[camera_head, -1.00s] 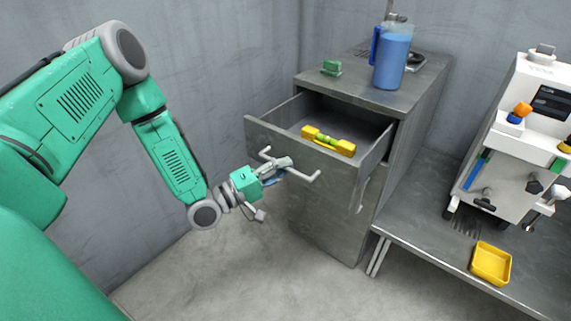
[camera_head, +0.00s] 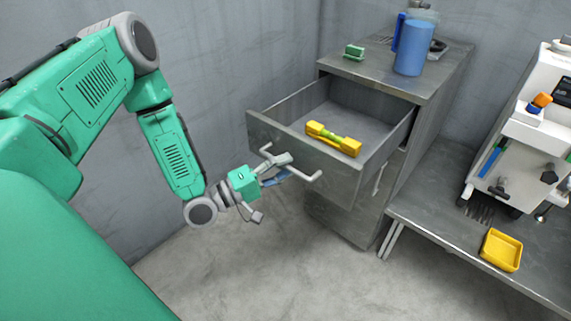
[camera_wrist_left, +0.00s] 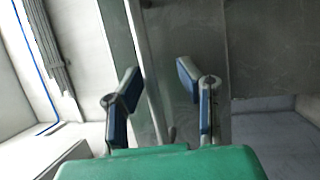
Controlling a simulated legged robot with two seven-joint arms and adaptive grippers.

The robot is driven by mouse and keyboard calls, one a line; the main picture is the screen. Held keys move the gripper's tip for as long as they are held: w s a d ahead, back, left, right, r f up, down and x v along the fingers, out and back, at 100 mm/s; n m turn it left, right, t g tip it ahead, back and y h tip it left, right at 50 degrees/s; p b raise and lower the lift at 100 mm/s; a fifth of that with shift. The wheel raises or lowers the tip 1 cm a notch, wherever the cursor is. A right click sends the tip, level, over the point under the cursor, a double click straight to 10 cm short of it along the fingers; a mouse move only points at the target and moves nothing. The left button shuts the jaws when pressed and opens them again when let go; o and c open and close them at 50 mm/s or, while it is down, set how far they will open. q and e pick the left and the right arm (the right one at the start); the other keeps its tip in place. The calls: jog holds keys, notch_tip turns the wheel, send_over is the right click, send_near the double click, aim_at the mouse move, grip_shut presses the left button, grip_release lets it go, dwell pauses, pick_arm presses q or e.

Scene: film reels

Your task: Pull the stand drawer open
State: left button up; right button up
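The grey metal stand (camera_head: 425,85) has its top drawer (camera_head: 300,149) pulled well out, with the inside showing. Its bar handle (camera_head: 309,178) is on the drawer front. My left gripper (camera_head: 282,168) is at this handle, its fingers on either side of the bar. In the left wrist view the gripper (camera_wrist_left: 158,82) has its two blue-padded fingers apart, with a gap between them; the bar's contact with the pads is not clear. My right gripper is not in view.
A yellow and green object (camera_head: 333,139) lies in the drawer. A blue pitcher (camera_head: 413,47) and a small green item (camera_head: 354,51) are on the stand top. A low metal bench on the right holds a yellow tray (camera_head: 501,250) and a white machine (camera_head: 530,130). The floor before the stand is clear.

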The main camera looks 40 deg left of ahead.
pick_arm(q)
jog(key=shift+r, duration=0.2)
jog(key=v, duration=1.2)
jog(key=shift+f, duration=0.2)
jog(key=shift+w+a, duration=0.1)
jog(key=shift+w, duration=0.05)
jog(key=d+f+m+g+y+p, duration=0.3)
jog(key=d+f+m+g, duration=0.3)
jog(key=d+f+g, duration=0.4)
jog(key=s+m+g+y+p, duration=0.2)
jog(key=s+m+g+y, duration=0.4)
jog(key=s, duration=0.9)
jog(key=shift+s+a+r+g+p, duration=0.15)
jog(key=shift+a+r+g+p, duration=0.2)
jog(key=shift+g, duration=0.25)
